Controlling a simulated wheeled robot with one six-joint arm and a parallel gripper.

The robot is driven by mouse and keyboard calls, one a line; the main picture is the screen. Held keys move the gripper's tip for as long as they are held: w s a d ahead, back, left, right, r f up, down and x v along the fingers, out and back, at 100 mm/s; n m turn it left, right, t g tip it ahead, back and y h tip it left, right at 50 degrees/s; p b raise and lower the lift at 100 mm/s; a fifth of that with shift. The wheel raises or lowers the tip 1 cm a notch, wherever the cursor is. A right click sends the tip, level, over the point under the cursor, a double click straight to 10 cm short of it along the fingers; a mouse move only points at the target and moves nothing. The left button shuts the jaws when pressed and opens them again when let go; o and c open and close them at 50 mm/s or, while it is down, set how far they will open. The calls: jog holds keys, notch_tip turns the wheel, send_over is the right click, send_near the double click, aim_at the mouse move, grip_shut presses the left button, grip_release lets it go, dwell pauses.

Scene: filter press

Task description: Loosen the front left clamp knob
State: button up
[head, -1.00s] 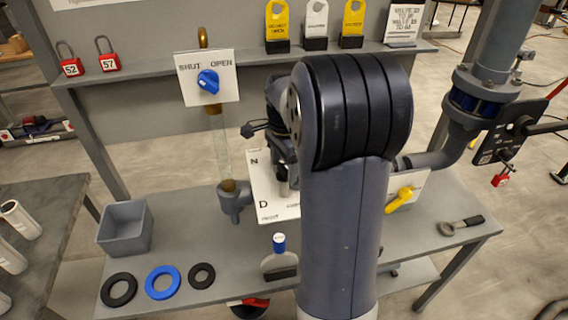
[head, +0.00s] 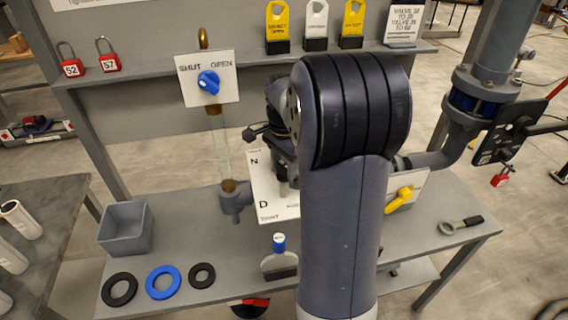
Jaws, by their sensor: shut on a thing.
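A white plate (head: 265,200) with black letters, part of a word like "TIGHT" at its foot, stands behind my arm at the middle of the bench. My gripper (head: 286,182) reaches down in front of this plate, partly hidden by my upper arm. It is shut on what seems to be the front left clamp knob; the knob itself is mostly hidden, so its turn cannot be read. A small black knob-like part (head: 250,133) sticks out to the left of my wrist.
A blue valve knob (head: 208,83) sits on a SHUT/OPEN plate at the back. A yellow handle (head: 399,200) is right of my arm.

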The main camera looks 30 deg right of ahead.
aim_at(284, 164)
jog(key=n, duration=0.3)
jog(key=shift+n, duration=0.3)
jog(key=o, duration=1)
notch_tip(284, 164, up, 11)
jog(key=shift+f+b, duration=0.1)
jog(key=shift+b, duration=0.2)
jog(key=shift+f, duration=0.1)
